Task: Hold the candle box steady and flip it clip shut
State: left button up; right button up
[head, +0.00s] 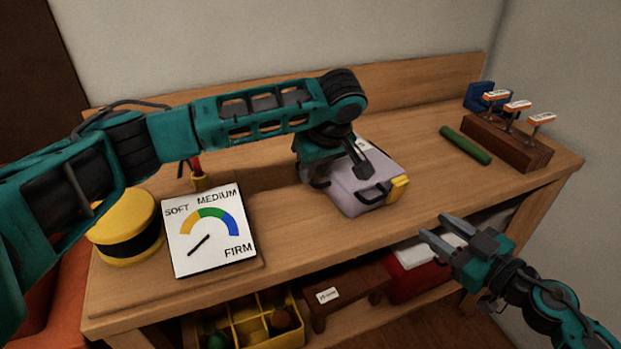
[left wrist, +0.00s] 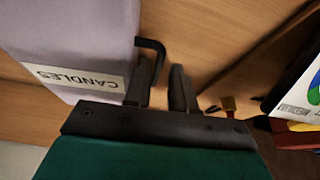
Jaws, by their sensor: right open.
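The candle box (head: 352,193) is a pale lavender case lying on the wooden bench. Its CANDLES label shows in the left wrist view on the box top (left wrist: 85,25). A yellow clip (head: 399,188) is at its right end; whether it is fully closed is not clear. A black handle (head: 373,194) is on its front side. My left gripper (head: 318,180) is at the box's left side. In the left wrist view its fingers (left wrist: 162,88) stand apart, with a second black handle (left wrist: 152,44) reaching between them. My right gripper (head: 432,232) is open and empty, right of the box, off the bench front.
A SOFT/MEDIUM/FIRM dial board (head: 210,232) and a yellow-black round tub (head: 124,228) stand at left. A green rod (head: 465,145) and a wooden block with tagged pegs (head: 505,145) are at right. The shelf below holds a yellow divided tray (head: 250,330) and a red-white box (head: 410,272).

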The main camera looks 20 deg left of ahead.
pick_arm(q)
jog(key=shift+x, duration=2.3)
grip_shut()
